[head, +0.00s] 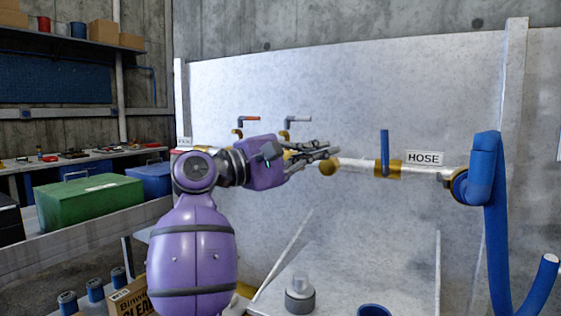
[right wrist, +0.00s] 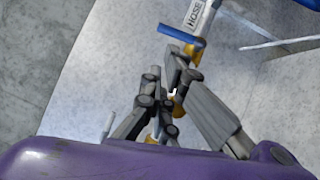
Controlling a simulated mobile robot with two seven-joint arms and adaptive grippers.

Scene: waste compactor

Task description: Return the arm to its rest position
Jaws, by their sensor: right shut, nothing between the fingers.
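My right arm, purple, rises from the lower left in the head view and bends to the right at its elbow. My right gripper (head: 326,152) is shut and empty, pointing right in front of the pale panel. It overlaps the brass end of the hose pipe (head: 350,165) in the picture; I cannot tell whether they touch. In the right wrist view the dark fingers (right wrist: 170,72) show in front of the pipe, with the blue lever (right wrist: 181,36) past their tips. My left gripper is out of view.
The pipe carries an upright blue lever (head: 384,150), a HOSE label (head: 425,158) and a hanging blue hose (head: 490,215). Two small taps (head: 297,122) are on the panel (head: 400,90). A green box (head: 90,201) stands at left. A grey fitting (head: 300,297) sits low in front.

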